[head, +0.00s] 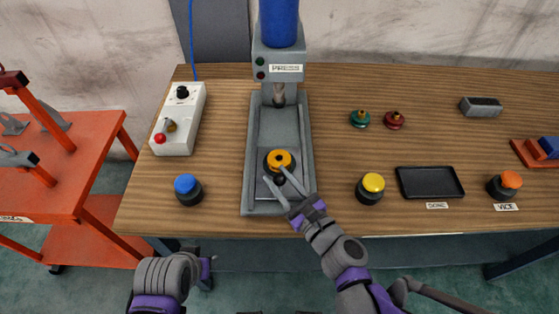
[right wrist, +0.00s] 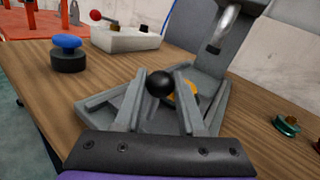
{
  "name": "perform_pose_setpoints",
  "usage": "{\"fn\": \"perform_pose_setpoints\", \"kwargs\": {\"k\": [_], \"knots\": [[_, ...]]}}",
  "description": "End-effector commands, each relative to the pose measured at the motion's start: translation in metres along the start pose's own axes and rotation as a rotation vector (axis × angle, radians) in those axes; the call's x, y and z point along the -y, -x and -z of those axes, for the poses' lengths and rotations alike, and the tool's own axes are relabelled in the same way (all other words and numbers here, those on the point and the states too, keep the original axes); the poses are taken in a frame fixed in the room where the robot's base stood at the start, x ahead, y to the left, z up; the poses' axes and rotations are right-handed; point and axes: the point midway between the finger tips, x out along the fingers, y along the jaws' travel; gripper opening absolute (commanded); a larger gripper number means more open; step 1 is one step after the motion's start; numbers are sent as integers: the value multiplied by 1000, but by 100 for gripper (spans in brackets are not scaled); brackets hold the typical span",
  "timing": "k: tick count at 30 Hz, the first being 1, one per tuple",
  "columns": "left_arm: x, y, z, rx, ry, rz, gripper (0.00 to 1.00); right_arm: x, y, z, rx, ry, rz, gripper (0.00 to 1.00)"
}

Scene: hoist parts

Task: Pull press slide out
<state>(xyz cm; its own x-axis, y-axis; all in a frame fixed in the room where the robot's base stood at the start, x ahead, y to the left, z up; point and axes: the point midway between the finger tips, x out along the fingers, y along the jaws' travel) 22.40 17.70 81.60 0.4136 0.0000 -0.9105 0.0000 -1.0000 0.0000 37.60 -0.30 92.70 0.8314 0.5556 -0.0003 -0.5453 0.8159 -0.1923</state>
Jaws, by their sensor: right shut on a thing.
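The press (head: 278,52) stands at the back of the table, with a grey bed (head: 249,150) running toward the front edge. The press slide (head: 267,194) lies in the bed near its front end and carries an orange ring-shaped part (head: 281,159) on a dark round seat. A black ball knob (right wrist: 159,82) is at the slide's front. My right gripper (head: 279,182) is at the knob, its fingers on either side of it; in the right wrist view the gripper (right wrist: 160,90) is shut on the knob.
A control box (head: 181,118) and a blue button (head: 187,189) are left of the press. A yellow button (head: 370,188), black tray (head: 430,182), orange button (head: 505,185), green part (head: 360,118) and red part (head: 394,120) are right. An orange cart (head: 75,170) stands at the left.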

Motion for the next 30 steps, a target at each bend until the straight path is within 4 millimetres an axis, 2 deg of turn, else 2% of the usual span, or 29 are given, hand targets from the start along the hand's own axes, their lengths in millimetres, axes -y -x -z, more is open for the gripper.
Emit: {"fn": "perform_pose_setpoints", "kwargs": {"k": [6,17,18,22,30], "knots": [[0,2,1,-1,0,0,50,-7,11,-2,0,0,0,0],[0,2,1,-1,0,0,50,-8,12,-2,0,-1,0,0],[0,2,1,-1,0,0,50,-8,12,-2,0,-1,0,45],[0,2,1,-1,0,0,50,-8,12,-2,0,-1,0,68],[0,2,1,-1,0,0,50,-8,12,-2,0,0,0,68]]}}
